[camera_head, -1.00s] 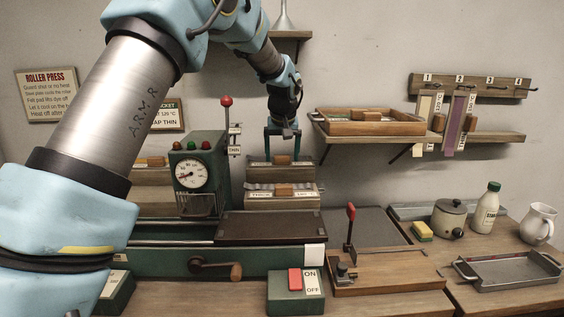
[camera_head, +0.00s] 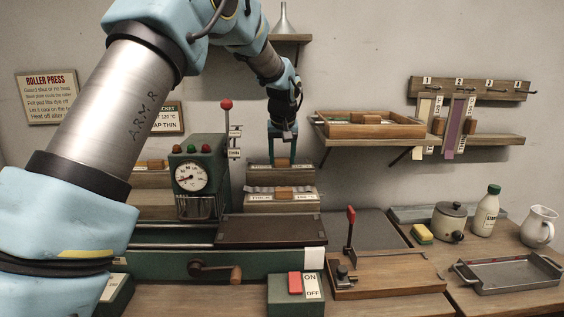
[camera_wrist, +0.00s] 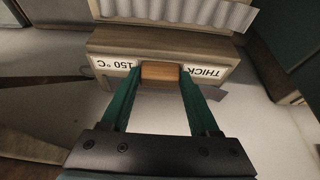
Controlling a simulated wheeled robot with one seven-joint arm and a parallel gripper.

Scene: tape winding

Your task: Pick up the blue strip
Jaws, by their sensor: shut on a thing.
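My gripper (camera_head: 283,160) is at the upper tier of the stepped rack at the back. In the wrist view, the green fingers of my gripper (camera_wrist: 161,76) are shut on a small wooden block (camera_wrist: 160,74) between the labels "150 °C" and "THICK". A thin grey-blue piece (camera_wrist: 213,92) shows beside the right finger. I cannot tell whether it belongs to a strip under the block. No clearly blue strip shows; a cream strip (camera_head: 424,112) and a purple strip (camera_head: 457,122) hang at the right.
The lower tier holds another wooden block (camera_head: 285,192) on a pale wavy strip. The press gauge housing (camera_head: 191,177) with a red-knobbed lever stands close at the left. A wall shelf with a wooden tray (camera_head: 368,130) is at the right. A metal tray (camera_head: 508,270) sits on the bench.

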